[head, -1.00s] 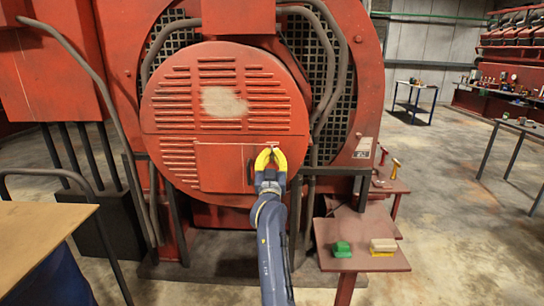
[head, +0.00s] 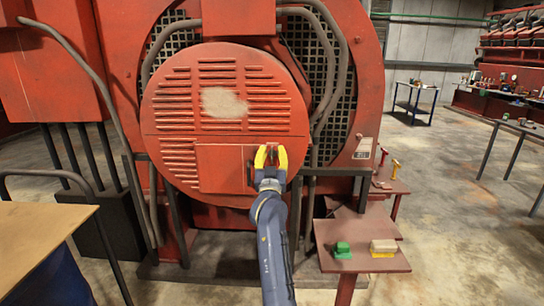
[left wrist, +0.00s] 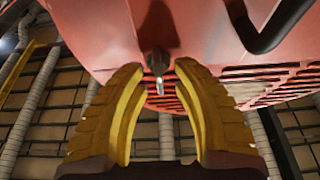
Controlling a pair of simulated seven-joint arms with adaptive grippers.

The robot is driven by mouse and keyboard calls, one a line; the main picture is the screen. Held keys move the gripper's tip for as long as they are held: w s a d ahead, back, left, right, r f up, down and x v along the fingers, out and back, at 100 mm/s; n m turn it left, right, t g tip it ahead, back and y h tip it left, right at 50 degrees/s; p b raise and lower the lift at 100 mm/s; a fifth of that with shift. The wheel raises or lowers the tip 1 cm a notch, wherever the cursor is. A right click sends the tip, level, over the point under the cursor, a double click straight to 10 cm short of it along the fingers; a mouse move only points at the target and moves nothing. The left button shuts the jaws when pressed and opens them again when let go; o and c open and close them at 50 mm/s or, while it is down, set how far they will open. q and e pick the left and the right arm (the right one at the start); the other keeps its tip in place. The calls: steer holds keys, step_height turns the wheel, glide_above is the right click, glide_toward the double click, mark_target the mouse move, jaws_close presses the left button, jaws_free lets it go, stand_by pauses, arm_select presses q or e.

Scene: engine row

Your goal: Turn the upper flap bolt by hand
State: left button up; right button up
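The rectangular flap (head: 222,170) is closed on the lower part of the round red housing (head: 170,110). My left gripper (head: 270,152), with yellow fingers, is raised at the flap's upper right corner. In the left wrist view my left gripper (left wrist: 160,75) is open, its two fingers well apart. A dark bolt (left wrist: 157,32) with a pale metal end shows ahead, between the fingertips, and neither finger visibly touches it. In the head view the gripper covers the bolt. My right gripper is not in view.
A black handle (left wrist: 268,28) stands out from the red surface near the bolt. A small red table (head: 335,262) at the lower right bears a green block (head: 342,250) and a pale block with yellow (head: 383,247). A wooden tabletop (head: 40,235) is at the left.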

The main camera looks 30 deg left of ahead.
arm_select(q)
step_height(320, 180, up, 9)
steer(key=shift+r, duration=0.15)
stand_by(0.4)
